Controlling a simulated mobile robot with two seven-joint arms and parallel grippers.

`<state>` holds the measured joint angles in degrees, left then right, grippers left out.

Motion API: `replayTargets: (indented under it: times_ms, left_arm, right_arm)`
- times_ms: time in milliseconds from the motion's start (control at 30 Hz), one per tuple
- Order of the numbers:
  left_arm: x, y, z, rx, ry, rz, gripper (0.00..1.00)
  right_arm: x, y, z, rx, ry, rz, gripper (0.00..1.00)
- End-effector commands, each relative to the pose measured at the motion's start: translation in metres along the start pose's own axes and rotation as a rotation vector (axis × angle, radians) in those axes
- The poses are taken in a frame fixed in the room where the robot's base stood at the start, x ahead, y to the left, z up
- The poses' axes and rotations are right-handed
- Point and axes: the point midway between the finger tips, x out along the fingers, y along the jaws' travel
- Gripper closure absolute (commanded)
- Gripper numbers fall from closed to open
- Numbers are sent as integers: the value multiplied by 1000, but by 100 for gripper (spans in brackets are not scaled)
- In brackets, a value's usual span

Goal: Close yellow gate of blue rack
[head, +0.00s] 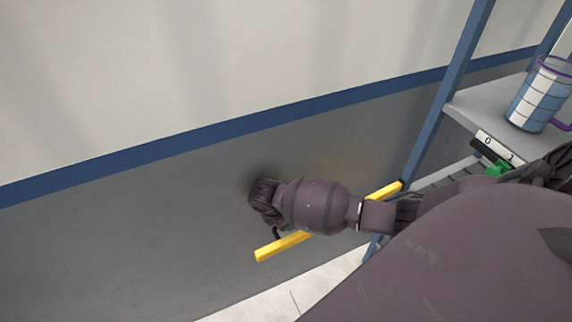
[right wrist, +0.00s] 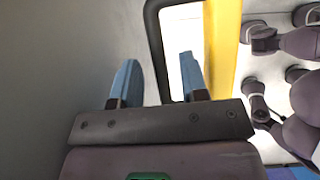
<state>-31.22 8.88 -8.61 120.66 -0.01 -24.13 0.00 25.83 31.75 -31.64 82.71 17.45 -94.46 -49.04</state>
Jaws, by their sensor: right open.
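The yellow gate (head: 282,246) is a straight bar swung out from the blue rack's post (head: 440,110), pointing to the lower left in the head view, near the grey wall. My right arm crosses in front of its middle. In the right wrist view the yellow bar (right wrist: 222,55) runs upright, right of my right gripper (right wrist: 160,65). A black looped handle (right wrist: 153,30) is attached to the bar. The gripper is open, and one side of the loop shows between its two blue-grey fingers. I cannot tell whether they touch it. My left gripper is not in view.
A grey shelf (head: 478,104) of the rack holds a blue and white mug (head: 540,95) with a purple handle. A small green object (head: 497,169) lies below it. The wall (head: 130,220) is close behind the gate. Pale floor (head: 300,295) shows at the bottom.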

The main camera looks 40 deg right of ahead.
Motion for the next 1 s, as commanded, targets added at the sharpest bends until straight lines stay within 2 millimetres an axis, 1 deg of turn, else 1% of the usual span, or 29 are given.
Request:
replayTargets:
  times_ms: [200, 267, 300, 467, 500, 767, 1000]
  left_arm:
    - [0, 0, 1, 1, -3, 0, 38]
    - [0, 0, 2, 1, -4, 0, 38]
    - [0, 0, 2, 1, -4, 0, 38]
    - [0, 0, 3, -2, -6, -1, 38]
    - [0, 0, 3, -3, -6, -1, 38]
    - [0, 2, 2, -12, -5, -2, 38]
    - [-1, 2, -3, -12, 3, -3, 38]
  right_arm:
    - [0, 0, 0, 1, 0, 1, 60]
    - [0, 0, 0, 1, 0, 1, 67]
    - [0, 0, 0, 1, 0, 1, 73]
    - [0, 0, 0, 1, 0, 0, 98]
    - [0, 0, 0, 1, 0, 0, 100]
    - [0, 0, 0, 0, 0, 1, 100]
    - [-2, -1, -1, -25, 0, 12, 100]
